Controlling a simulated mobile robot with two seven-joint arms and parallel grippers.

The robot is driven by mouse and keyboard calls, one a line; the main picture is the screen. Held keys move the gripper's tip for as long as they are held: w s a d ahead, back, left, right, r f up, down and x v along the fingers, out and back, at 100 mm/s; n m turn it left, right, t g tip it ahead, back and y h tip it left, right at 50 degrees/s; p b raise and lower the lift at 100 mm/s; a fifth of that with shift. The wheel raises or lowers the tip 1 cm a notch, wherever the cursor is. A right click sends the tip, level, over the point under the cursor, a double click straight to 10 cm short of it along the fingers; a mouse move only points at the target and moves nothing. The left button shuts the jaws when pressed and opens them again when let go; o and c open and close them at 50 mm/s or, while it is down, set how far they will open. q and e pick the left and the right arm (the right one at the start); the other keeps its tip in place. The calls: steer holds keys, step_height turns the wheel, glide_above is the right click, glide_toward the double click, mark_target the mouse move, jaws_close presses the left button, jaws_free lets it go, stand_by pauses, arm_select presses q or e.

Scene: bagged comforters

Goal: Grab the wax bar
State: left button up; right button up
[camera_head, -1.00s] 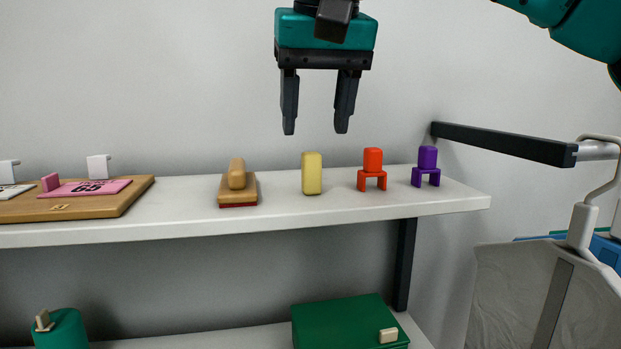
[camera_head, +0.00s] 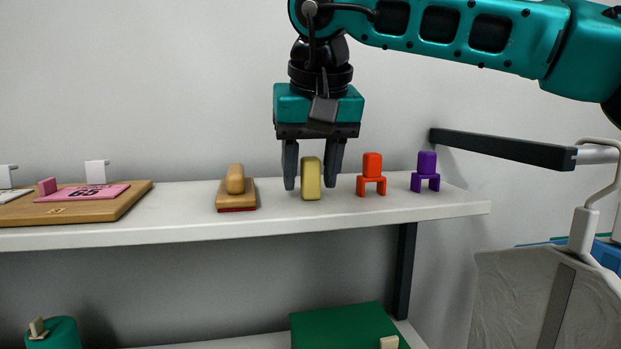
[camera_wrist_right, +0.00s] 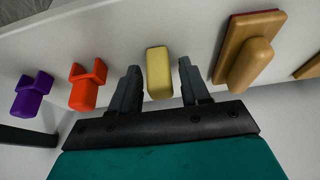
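The wax bar (camera_head: 311,180) is a pale yellow upright block on the white shelf in the head view. My right gripper (camera_head: 310,186) is lowered over it from above, with one finger on each side. In the right wrist view the wax bar (camera_wrist_right: 158,73) stands between the two open fingers (camera_wrist_right: 158,80). Gaps show between it and both fingers in that view. My left gripper is in neither view.
On the white shelf (camera_head: 290,226), a wooden brush-like block (camera_head: 235,190) stands to the left. A red piece (camera_head: 371,175) and a purple piece (camera_head: 426,172) stand to the right. A black bar (camera_head: 500,147) juts out beyond them.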

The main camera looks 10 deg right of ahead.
jaws_close()
